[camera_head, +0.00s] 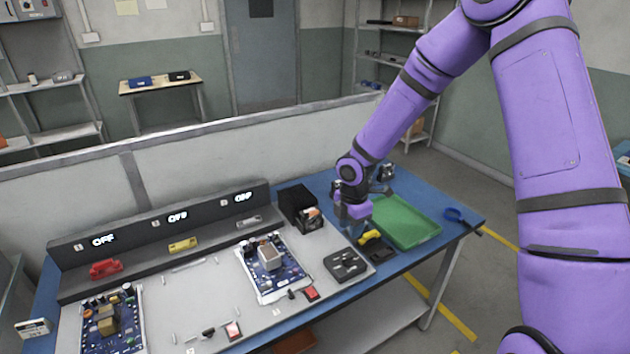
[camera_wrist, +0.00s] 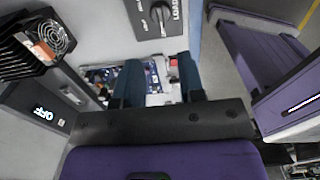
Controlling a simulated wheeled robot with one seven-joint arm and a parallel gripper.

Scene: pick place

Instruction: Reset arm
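My purple arm reaches down over the far right part of the blue workbench (camera_head: 462,229). My gripper (camera_head: 352,222) is between a black fan unit (camera_head: 291,200) and a green tray (camera_head: 412,240). In the wrist view, my gripper (camera_wrist: 159,88) shows two dark teal fingers well apart. I see nothing held between them; a circuit board lies beyond the gap. Whether the fingertips touch anything in the head view is too small to tell.
A low partition (camera_head: 200,163) stands behind.

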